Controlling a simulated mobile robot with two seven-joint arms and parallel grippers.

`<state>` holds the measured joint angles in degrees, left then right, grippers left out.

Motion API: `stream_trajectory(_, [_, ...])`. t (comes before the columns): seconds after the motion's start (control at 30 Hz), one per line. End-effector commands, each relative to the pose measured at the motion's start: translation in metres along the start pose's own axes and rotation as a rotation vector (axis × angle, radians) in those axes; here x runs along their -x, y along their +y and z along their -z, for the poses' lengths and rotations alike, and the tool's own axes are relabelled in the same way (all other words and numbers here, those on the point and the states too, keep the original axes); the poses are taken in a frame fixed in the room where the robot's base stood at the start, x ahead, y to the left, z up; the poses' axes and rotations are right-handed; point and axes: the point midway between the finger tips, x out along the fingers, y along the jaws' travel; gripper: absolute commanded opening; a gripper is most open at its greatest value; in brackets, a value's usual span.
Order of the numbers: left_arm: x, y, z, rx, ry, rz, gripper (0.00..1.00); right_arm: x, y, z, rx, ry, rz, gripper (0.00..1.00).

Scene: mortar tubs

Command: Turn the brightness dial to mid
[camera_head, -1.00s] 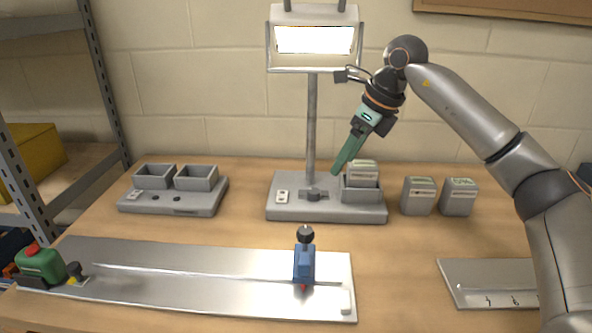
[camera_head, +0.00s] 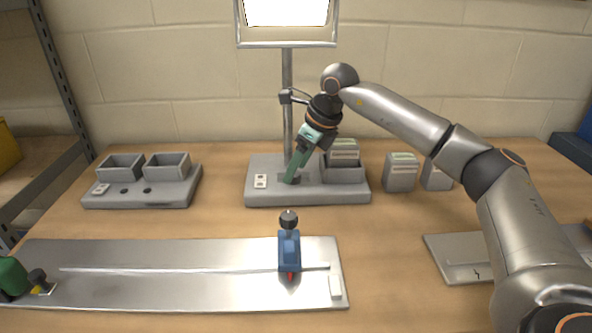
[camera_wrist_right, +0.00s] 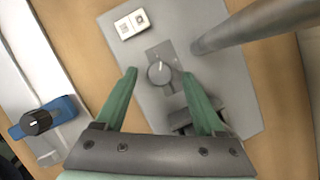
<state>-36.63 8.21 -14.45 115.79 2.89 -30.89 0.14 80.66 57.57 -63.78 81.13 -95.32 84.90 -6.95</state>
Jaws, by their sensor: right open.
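The brightness dial (camera_wrist_right: 159,73) is a grey round knob with a light pointer mark, set on a darker plate on the grey base (camera_wrist_right: 210,75) of the lamp. My right gripper (camera_wrist_right: 160,88) is open, with its green fingers either side of the dial in the right wrist view and no visible contact. In the head view the right gripper (camera_head: 291,179) points down at the lamp base (camera_head: 262,194) and largely hides the dial. The lamp panel (camera_head: 286,12) is lit bright white on its post. My left gripper is not in view.
A white two-part switch (camera_head: 261,181) sits left of the dial. The post (camera_wrist_right: 255,25) rises close behind it. A battery-like block (camera_head: 344,150) stands in the holder (camera_head: 343,174) to the right. A metal rail plate with a blue slider (camera_head: 289,251) lies in front.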

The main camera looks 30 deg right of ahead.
Motion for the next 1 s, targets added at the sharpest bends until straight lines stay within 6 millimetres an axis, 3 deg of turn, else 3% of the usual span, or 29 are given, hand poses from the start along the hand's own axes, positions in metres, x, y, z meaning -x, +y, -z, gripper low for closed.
stream_trajectory(0.13, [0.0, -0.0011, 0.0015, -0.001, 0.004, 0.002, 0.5, -0.0101, 0.0004, 0.0001, 0.001, 0.001, -0.001, 0.71])
stream_trajectory(0.43, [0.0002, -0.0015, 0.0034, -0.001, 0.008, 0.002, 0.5, -0.0113, 0.0004, -0.0001, 0.001, 0.0, -0.001, 0.7])
stream_trajectory(1.0, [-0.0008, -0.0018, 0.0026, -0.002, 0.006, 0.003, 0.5, -0.0108, 0.0003, -0.0002, 0.001, -0.001, -0.001, 0.06])
